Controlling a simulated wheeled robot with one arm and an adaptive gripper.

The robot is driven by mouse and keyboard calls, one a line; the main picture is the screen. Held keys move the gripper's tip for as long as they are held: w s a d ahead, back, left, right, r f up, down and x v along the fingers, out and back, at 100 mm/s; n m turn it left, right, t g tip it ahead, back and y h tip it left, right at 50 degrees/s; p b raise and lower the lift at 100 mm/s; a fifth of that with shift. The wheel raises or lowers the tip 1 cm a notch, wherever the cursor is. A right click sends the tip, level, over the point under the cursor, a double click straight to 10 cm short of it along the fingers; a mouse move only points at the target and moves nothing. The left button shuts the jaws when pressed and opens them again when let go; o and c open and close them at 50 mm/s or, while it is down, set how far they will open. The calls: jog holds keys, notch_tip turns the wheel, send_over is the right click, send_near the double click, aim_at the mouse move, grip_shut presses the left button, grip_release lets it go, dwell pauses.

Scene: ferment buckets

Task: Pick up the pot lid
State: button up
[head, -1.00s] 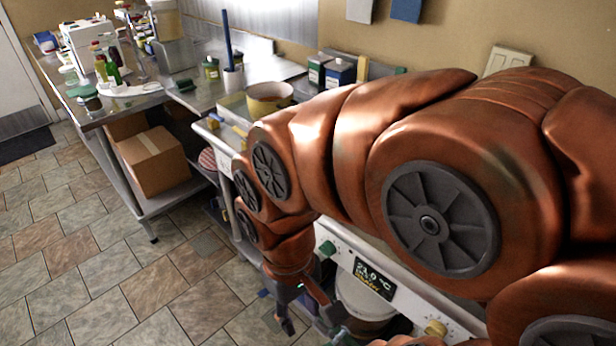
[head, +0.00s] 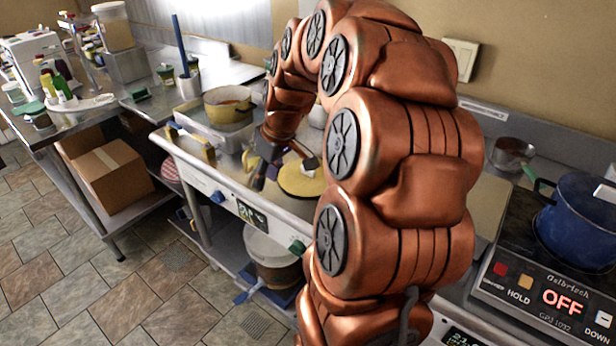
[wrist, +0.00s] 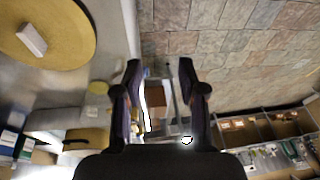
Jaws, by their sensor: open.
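The pot lid (head: 302,179) appears as a flat, round yellow disc with a pale block-shaped handle, lying on the metal counter. In the wrist view the lid (wrist: 62,45) is at the upper left, cut by the top edge, outside the jaws. My gripper (head: 278,169) is beside the lid, to its left near the counter's front edge. In the wrist view my gripper (wrist: 160,72) is open with nothing between its fingers. Whether a finger touches the lid is unclear.
A yellow pot (head: 229,112) stands in a grey tray (head: 207,132) left of my gripper. A blue pot (head: 580,218) sits on a burner reading OFF at right. A lidded bucket (head: 272,262) is on the lower shelf. Tiled floor (head: 130,285) is clear at front left.

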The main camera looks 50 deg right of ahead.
jog(key=shift+m+t+h, duration=0.3)
jog(key=shift+t+h, duration=0.3)
jog(key=shift+t, duration=0.2)
jog(key=d+f, duration=0.1)
jog(key=d, duration=0.5)
jog(key=d+f, duration=0.1)
jog(key=d, duration=0.4)
jog(key=d+f, duration=0.1)
jog(key=d, duration=0.5)
jog(key=shift+w+d+f, duration=0.2)
jog(key=shift+d+f, duration=0.1)
jog(key=shift+f, duration=0.05)
jog(key=shift+p+x, duration=1.45)
jog(key=shift+x, duration=1.5)
jog(key=shift+w+d+r, duration=0.1)
jog(key=shift+w, duration=0.05)
jog(key=shift+c, duration=0.3)
grip_shut()
